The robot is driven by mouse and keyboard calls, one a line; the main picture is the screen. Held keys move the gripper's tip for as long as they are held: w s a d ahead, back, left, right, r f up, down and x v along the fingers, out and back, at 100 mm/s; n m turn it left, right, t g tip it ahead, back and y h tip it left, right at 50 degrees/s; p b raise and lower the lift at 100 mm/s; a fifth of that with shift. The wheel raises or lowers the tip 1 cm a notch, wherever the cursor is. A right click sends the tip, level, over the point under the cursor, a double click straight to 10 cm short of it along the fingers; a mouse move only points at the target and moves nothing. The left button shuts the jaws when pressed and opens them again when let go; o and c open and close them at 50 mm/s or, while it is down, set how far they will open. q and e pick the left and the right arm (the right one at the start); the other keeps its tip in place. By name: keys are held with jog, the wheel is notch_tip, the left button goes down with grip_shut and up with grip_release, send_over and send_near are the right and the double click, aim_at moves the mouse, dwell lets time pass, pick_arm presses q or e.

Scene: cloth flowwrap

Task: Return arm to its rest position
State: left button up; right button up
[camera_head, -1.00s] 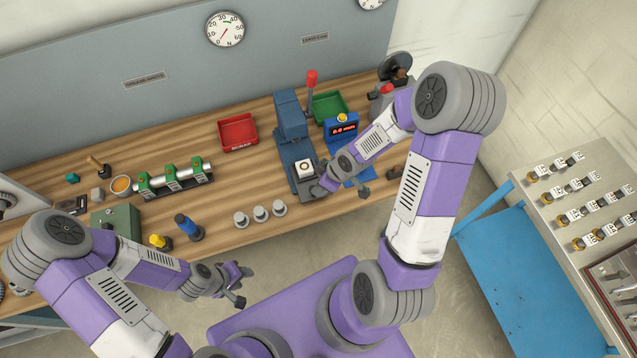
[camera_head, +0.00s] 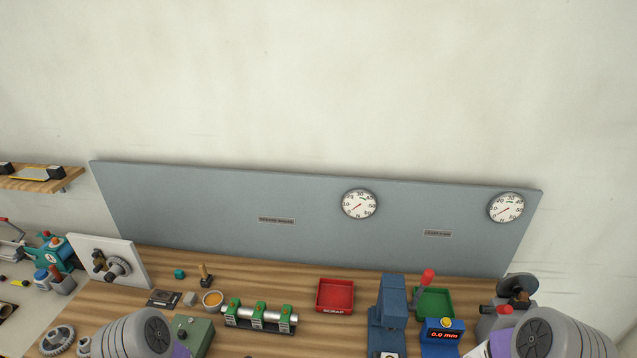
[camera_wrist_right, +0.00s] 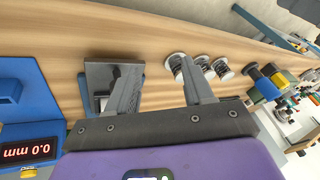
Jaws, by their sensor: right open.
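My right gripper (camera_wrist_right: 160,85) shows in the right wrist view with its two grey fingers spread apart and nothing between them. It hangs over the wooden bench (camera_wrist_right: 150,35). A dark metal block on a blue base (camera_wrist_right: 103,75) lies behind its left finger, and several small round grey pieces (camera_wrist_right: 202,63) lie beyond its right finger. In the head view only a rounded grey joint of my right arm (camera_head: 565,335) shows at the lower right and one of my left arm (camera_head: 135,335) at the lower left. Both grippers are outside the head view.
On the bench stand a red tray (camera_head: 335,296), a green tray (camera_head: 435,302), a blue press (camera_head: 390,315) with a red-topped lever, a blue gauge display (camera_head: 442,333) and a green-clamped roller fixture (camera_head: 260,317). A grey board (camera_head: 250,210) with two dials stands behind.

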jog(key=s+a+f+m+g, duration=0.2)
jog(key=s+a+f+m, duration=0.4)
jog(key=s+a+f, duration=0.15)
notch_tip(320, 180, down, 11)
jog(key=b, duration=1)
jog(key=shift+s+d, duration=0.15)
jog(key=shift+s, duration=0.2)
